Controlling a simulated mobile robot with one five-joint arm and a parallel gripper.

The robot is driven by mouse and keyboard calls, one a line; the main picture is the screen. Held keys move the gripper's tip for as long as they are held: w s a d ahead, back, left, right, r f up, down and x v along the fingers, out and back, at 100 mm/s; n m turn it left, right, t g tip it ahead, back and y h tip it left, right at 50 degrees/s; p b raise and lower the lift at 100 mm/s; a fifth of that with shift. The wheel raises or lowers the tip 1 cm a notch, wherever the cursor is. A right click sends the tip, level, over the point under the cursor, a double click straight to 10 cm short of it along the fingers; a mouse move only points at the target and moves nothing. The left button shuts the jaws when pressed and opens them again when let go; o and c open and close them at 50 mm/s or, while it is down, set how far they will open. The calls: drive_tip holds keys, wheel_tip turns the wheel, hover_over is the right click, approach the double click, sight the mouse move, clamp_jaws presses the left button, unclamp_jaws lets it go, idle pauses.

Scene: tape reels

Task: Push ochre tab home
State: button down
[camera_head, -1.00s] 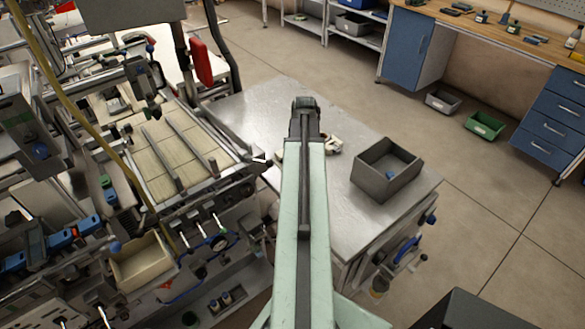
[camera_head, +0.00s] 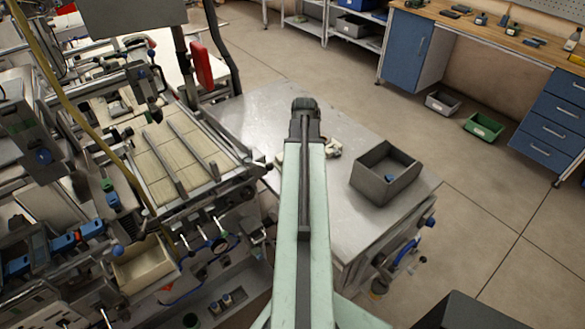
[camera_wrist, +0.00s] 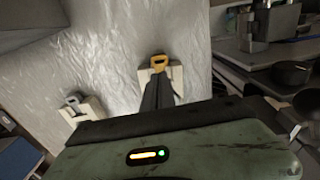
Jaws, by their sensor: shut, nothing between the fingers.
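The ochre tab (camera_wrist: 158,61) stands out from the far side of a cream block (camera_wrist: 175,73) on the metal tabletop, in the wrist view. My gripper (camera_wrist: 158,80) is shut and empty, its dark fingers pointing at the tab. The fingertips overlap the block and end just below the tab in the picture; I cannot tell whether they touch it. A second cream block (camera_wrist: 86,112) with a grey tab (camera_wrist: 73,99) lies to the left. In the head view my arm hides the fingers and the ochre tab.
A machine with rails and levers (camera_head: 165,165) borders the table on the left. Bare tabletop lies around the blocks.

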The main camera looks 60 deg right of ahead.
wheel_tip(320, 180, up, 6)
drive_tip(key=p, duration=0.4)
drive_tip(key=shift+f+p, duration=0.15)
drive_tip(key=shift+p, duration=0.2)
